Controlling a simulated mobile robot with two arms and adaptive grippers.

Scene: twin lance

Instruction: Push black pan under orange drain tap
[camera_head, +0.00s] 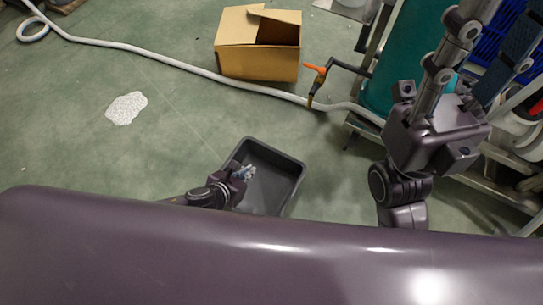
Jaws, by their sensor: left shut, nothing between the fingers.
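The black pan (276,181) is a rectangular tray lying on the green floor in the lower middle. The orange drain tap (316,69) has an orange handle and a downward spout, on a dark pipe from the teal tank. The tap is up and to the right of the pan, and the pan is clear of the spot below it. My left gripper (246,172) is shut and empty, at the left side of the pan, overlapping its inside in the view. I cannot tell whether it touches the pan. My right arm rises at the right; its gripper is out of view.
A cardboard box (257,63) stands behind the tap to the left. A pale hose (180,63) runs across the floor near the tap. The teal tank (385,85) sits on a metal frame at the right. A white patch (126,108) lies on open floor at left.

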